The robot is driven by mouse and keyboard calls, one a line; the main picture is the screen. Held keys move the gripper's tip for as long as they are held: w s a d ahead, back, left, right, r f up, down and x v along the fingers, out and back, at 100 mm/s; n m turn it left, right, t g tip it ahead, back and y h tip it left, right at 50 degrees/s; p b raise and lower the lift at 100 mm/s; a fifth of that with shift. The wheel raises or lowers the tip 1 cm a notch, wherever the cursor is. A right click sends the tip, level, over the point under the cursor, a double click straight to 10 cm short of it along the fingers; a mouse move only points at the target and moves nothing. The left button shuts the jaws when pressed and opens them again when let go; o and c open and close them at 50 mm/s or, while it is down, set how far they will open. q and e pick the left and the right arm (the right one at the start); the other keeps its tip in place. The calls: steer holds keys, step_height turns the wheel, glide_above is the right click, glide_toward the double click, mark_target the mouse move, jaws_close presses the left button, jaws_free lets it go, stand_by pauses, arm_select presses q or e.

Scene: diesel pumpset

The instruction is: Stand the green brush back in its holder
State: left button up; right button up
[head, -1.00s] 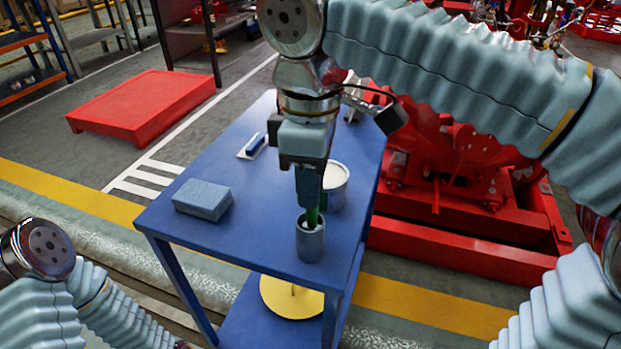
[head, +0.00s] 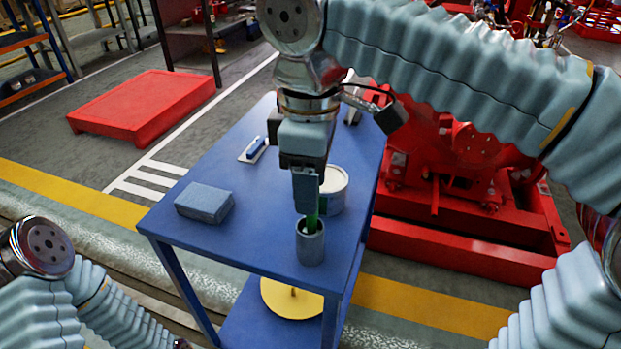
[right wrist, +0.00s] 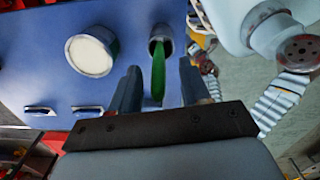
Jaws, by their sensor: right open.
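The green brush (head: 312,222) stands with its lower end inside the grey cylindrical holder (head: 311,246) near the front of the blue table. In the right wrist view the green handle (right wrist: 158,75) rises out of the holder's mouth (right wrist: 160,36), leaning slightly. My right gripper (head: 307,206) is directly above the holder, pointing down. In the right wrist view its two fingers (right wrist: 159,68) are apart, with the handle between them and a visible gap on each side. My left arm shows at the lower left of the head view, but its gripper does not.
A tin with a pale top (head: 334,190) stands close behind the holder. A blue-grey block (head: 204,201) lies on the table's left side. A small blue-handled tool (head: 255,149) lies farther back. Red machinery (head: 460,160) stands right of the table. Bare tabletop lies between block and holder.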

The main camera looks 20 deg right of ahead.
steer(key=shift+r+p, duration=2.1)
steer(key=shift+r, duration=1.6)
